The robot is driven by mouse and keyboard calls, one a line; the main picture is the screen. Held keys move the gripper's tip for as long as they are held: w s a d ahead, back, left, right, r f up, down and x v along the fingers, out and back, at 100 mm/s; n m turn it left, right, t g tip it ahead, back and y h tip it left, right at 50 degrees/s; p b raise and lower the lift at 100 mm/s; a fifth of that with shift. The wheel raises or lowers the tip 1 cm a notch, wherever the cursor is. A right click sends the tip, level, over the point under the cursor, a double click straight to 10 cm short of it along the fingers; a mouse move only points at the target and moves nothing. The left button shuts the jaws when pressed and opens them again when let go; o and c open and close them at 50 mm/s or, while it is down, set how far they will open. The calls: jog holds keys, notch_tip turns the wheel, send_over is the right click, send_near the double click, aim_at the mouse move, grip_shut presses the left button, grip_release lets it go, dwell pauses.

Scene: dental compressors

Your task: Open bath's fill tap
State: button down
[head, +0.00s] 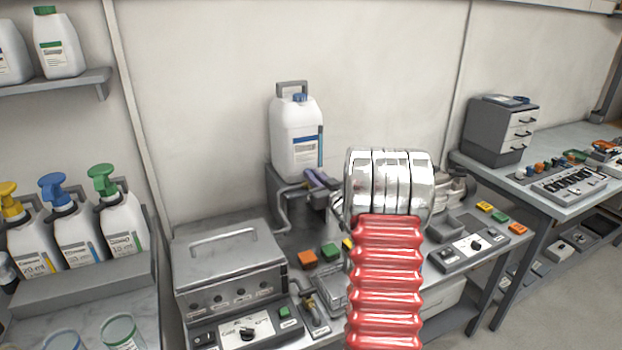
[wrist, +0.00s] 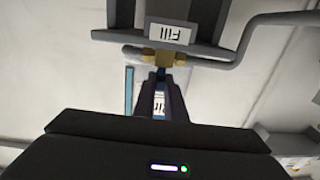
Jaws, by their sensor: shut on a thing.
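The fill tap (wrist: 165,57) is a small brass fitting in the wrist view, below a grey pipe and a white plate marked "Fill" (wrist: 169,34). My gripper (wrist: 165,88) has its dark fingers close together at the tap, shut on its small handle, which they mostly hide. In the head view my gripper (head: 322,187) is in front of the lower part of a white canister (head: 297,135), at the pipe. The tap itself is hard to make out there. The bath (head: 228,255) is a grey metal box with a handled lid, at lower left.
The canister stands on a grey stand (head: 282,195), with the pipe (head: 283,215) bending down toward the bath. Orange and green blocks (head: 306,258) lie right of the bath. Pump bottles (head: 68,230) stand at left. My red and chrome arm hides the middle of the bench.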

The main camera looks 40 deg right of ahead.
jog(key=shift+w+r+n+y, duration=0.1)
jog(key=shift+w+n+y, duration=0.05)
jog(key=shift+n+y, duration=0.15)
jog(key=shift+d+n+y, duration=0.15)
jog(key=shift+n+y, duration=1.05)
jog(key=shift+y, duration=0.5)
jog(key=shift+w+d+n+y, duration=0.15)
jog(key=shift+n+y, duration=0.7)
jog(key=shift+y, duration=0.45)
jog(key=shift+s+d+n+y, duration=0.15)
jog(key=shift+n+y, duration=0.7)
jog(key=shift+y, duration=0.45)
jog(key=shift+w+d+n+g+y, duration=0.1)
jog(key=shift+n+g+y, duration=0.4)
jog(key=shift+y, duration=0.3)
jog(key=shift+w+d+n+g+y, duration=0.1)
jog(key=shift+n+g+y, duration=0.35)
jog(key=shift+y, duration=0.35)
jog(key=shift+d+n+g+y, duration=0.2)
jog(key=shift+n+g+y, duration=0.35)
jog(key=shift+n+y, duration=0.25)
jog(key=shift+d+n+g+y, duration=0.15)
jog(key=shift+n+g+y, duration=0.4)
jog(key=shift+y, duration=0.35)
jog(key=shift+d+n+g+y, duration=0.1)
jog(key=shift+n+g+y, duration=0.2)
jog(key=shift+y, duration=0.1)
jog(key=c, duration=1.8)
grip_release()
